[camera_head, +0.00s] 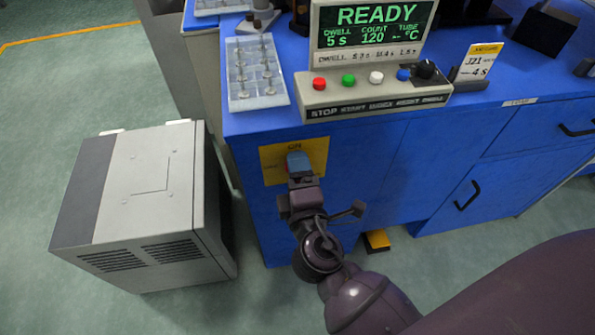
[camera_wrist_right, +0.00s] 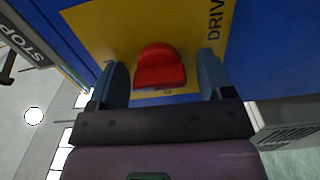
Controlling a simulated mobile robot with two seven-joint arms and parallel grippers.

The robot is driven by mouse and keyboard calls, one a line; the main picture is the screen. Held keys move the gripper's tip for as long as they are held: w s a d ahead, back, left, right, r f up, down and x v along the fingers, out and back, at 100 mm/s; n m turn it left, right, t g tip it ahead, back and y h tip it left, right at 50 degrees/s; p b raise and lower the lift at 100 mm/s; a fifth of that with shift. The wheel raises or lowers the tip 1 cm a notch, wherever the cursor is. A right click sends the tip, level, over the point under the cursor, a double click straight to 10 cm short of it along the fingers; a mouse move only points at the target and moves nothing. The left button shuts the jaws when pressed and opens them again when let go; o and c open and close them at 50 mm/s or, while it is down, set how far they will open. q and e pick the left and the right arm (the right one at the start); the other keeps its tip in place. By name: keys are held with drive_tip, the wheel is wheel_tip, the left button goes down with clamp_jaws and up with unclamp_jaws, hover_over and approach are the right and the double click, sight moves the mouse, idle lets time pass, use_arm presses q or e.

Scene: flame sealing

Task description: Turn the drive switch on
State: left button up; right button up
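The drive switch is a red knob (camera_wrist_right: 160,68) on a yellow plate (camera_wrist_right: 100,30) lettered "DRIV…" in the right wrist view. In the head view the yellow plate (camera_head: 318,152) is on the front of the blue bench, with "ON" at its top; my fingers mostly hide the knob there. My right gripper (camera_head: 298,163) is at the plate. In the wrist view its two blue-grey fingers (camera_wrist_right: 162,78) stand open on either side of the red knob, with gaps on both sides. Whether the fingertips touch the plate is unclear. My left gripper is not in view.
A control box (camera_head: 375,98) with coloured buttons and a "READY" screen sits on the bench top above the plate. A tray of metal pieces (camera_head: 243,92) lies to its left. A grey cabinet (camera_head: 150,205) stands on the floor left of my right gripper. A yellow pedal-like object (camera_head: 377,239) is low by the bench.

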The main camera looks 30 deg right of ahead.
drive_tip(key=shift+s, duration=0.1)
drive_tip(key=v, duration=1)
drive_tip(key=shift+s, duration=0.3)
idle(0.3)
